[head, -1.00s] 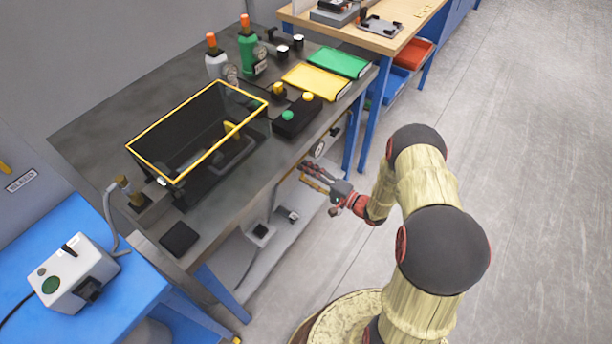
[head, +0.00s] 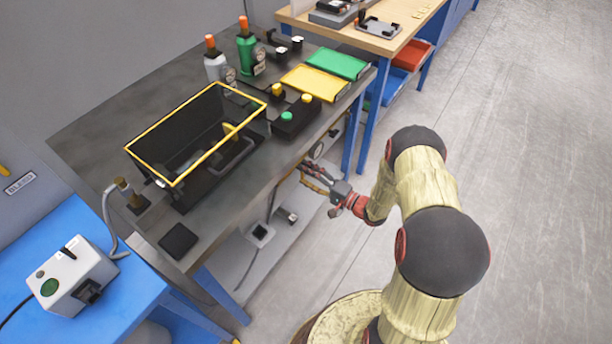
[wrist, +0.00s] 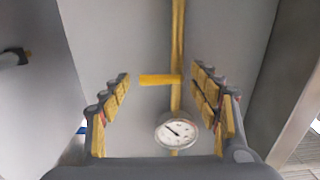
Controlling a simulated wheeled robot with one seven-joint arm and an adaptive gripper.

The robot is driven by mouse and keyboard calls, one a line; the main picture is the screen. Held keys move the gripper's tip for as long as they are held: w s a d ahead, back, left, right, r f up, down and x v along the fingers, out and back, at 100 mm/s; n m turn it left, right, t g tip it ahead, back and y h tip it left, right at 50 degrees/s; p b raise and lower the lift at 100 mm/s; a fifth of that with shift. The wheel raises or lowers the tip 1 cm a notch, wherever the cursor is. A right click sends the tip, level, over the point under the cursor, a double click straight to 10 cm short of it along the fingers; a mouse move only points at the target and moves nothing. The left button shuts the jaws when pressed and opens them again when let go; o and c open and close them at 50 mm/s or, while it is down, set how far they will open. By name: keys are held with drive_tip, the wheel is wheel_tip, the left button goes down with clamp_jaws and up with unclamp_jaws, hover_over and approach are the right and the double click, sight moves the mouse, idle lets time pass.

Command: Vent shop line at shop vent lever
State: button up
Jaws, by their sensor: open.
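In the wrist view a short yellow lever (wrist: 160,79) sticks out level to the left from an upright yellow pipe (wrist: 177,45). A round white dial gauge (wrist: 177,131) sits on the line, lower in the picture. My gripper (wrist: 161,76) is open, with its yellow-padded fingers apart on either side of the lever and pipe. No finger clearly touches the lever; the depth between them is hard to judge. In the head view my gripper (head: 314,174) is beneath the front edge of the dark bench, where the lever is partly hidden by the fingers.
The dark bench (head: 215,215) overhangs close to my gripper and carries a yellow-rimmed black bin (head: 150,150), bottles and a button box (head: 295,118). A grey lower shelf (head: 225,265) lies beneath. Blue legs (head: 366,125) stand beyond. The floor on the right is clear.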

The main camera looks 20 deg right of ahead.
drive_tip(key=shift+s, duration=0.1)
drive_tip(key=v, duration=1.1)
drive_tip(key=shift+s+d, duration=0.25)
drive_tip(key=shift+s, duration=0.05)
idle(0.3)
